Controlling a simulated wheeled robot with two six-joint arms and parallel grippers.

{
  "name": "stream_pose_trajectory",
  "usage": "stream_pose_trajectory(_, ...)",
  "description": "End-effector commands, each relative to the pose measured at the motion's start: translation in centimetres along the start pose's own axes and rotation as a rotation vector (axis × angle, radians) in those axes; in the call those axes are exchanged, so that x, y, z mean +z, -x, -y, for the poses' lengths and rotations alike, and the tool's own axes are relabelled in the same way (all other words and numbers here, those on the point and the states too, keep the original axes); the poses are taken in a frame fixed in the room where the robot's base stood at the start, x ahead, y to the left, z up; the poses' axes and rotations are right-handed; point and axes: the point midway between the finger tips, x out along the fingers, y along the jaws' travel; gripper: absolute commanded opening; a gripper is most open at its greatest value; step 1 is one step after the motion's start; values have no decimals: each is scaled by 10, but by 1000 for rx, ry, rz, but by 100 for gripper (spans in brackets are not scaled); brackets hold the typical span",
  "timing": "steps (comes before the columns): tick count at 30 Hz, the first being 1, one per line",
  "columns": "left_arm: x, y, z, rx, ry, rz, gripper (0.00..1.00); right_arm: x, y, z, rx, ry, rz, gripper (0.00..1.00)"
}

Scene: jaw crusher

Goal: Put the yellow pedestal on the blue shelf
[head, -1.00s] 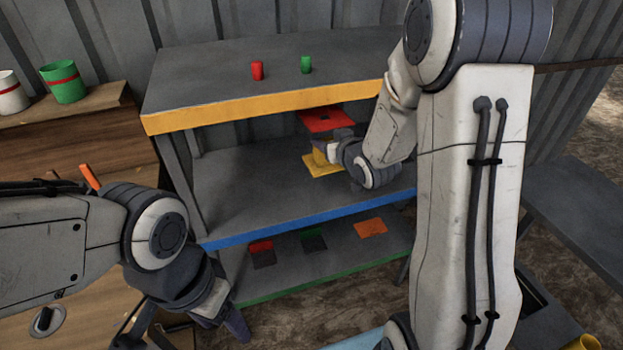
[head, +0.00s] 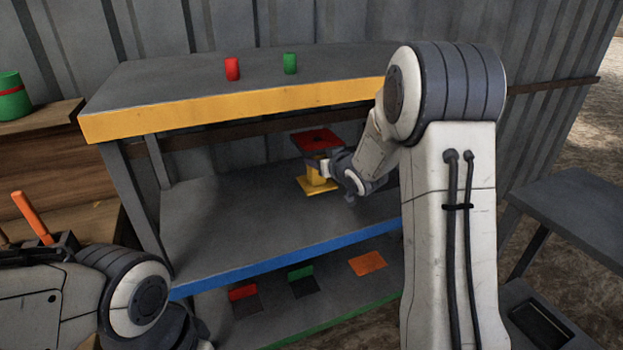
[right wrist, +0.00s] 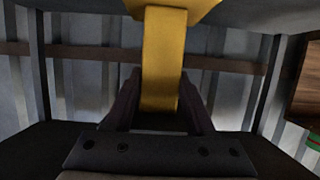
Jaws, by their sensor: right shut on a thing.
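The yellow pedestal (head: 316,187) is upright in the head view, with a yellow base, a yellow stem and a red square plate (head: 318,140) at its top. It is over the rear part of the blue-edged shelf (head: 235,215). I cannot tell whether its base touches the shelf. My right gripper (head: 322,167) reaches in from the right and is shut on the stem. In the right wrist view the dark fingers (right wrist: 160,105) stand on both sides of the yellow stem (right wrist: 163,60). My left gripper is out of view; only its arm shows at lower left.
Red (head: 232,69) and green (head: 290,63) cylinders stand on the yellow-edged top shelf (head: 240,102). The green-edged bottom shelf (head: 335,325) holds red, green and orange pieces. The blue-edged shelf is clear left of the pedestal. A grey table (head: 575,205) stands at right.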

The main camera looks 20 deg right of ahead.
Motion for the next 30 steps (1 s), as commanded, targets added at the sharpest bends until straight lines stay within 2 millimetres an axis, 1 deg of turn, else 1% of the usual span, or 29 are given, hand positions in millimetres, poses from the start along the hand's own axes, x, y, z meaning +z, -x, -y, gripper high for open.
stream_pose_trajectory(1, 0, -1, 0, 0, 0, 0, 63, 1, -14, 3, -3, 1, -5, 0)
stream_pose_trajectory(3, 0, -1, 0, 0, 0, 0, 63, 4, -28, 6, -3, 2, -5, 0)
stream_pose_trajectory(6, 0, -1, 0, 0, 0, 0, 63, 6, -44, 7, -2, 1, -7, 0)
stream_pose_trajectory(9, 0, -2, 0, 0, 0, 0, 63, 7, -52, 8, 0, 1, -8, 0)
stream_pose_trajectory(14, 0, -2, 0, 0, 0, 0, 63, 14, -56, 7, 2, 0, -6, 0)
stream_pose_trajectory(19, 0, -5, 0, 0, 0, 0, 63, 37, -64, 5, 4, -2, -2, 0)
stream_pose_trajectory(22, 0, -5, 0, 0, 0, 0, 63, 46, -67, 5, 4, -1, -5, 0)
stream_pose_trajectory(30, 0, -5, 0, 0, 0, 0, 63, 46, -67, 5, 5, 0, -8, 0)
